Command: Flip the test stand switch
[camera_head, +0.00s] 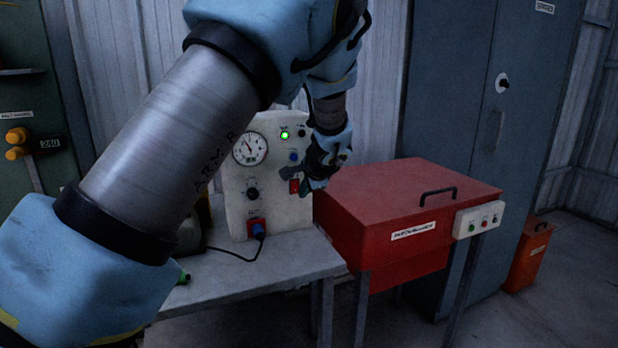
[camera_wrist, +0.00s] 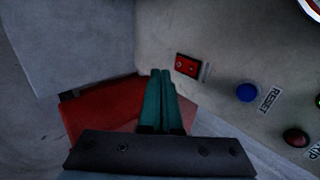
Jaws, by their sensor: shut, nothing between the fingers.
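The test stand (camera_head: 262,205) is a pale panel standing on a grey bench. Its red switch (camera_head: 294,187) is low on the right side of the panel, partly beside my gripper. In the wrist view the red switch (camera_wrist: 187,65) sits on the panel, just right of my fingertips. My gripper (camera_wrist: 161,73) has its two green fingers pressed together with nothing between them. It appears apart from the switch, though the exact gap is hard to judge. In the head view my gripper (camera_head: 312,185) is at the panel's right edge and partly hidden by the wrist.
A green lamp (camera_head: 284,135) is lit beside a gauge (camera_head: 250,148). A red box (camera_head: 400,200) with a handle stands close on the right.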

